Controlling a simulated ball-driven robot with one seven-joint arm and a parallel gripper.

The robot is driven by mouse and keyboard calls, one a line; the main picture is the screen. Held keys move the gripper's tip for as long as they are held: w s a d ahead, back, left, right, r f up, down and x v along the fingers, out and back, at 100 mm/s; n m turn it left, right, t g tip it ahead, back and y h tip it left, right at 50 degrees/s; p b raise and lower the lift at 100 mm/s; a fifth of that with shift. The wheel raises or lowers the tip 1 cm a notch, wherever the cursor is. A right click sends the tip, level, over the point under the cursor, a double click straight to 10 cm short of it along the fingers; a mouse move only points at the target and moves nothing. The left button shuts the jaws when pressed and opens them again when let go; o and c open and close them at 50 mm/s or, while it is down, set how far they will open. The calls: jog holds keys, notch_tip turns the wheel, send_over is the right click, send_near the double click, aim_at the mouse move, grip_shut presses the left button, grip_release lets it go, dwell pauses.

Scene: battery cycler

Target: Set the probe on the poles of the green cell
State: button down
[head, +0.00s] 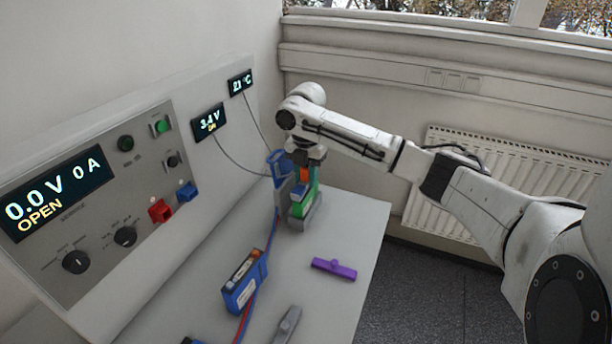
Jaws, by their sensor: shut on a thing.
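The green cell (311,198) stands upright in a grey holder (309,219) at the far end of the bench. My gripper (304,166) is directly above it, pointing down, with its jaws shut on a small orange piece (304,174), which looks like the probe. The orange piece is at the top of the green cell; whether it touches the poles is too small to tell. The gripper and arm hide part of the cell's top. The small display (208,122) on the panel reads about 3.4 V.
A blue piece (279,166) stands close left of the green cell, with thin cables near it. The main display (55,198) reads 0.0 V, 0 A, OPEN. The bench's right side is mostly clear.

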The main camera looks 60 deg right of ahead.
jog(key=shift+r, duration=0.1)
jog(key=shift+r+p, duration=2.95)
jog(key=shift+r, duration=0.55)
jog(key=shift+f, duration=0.1)
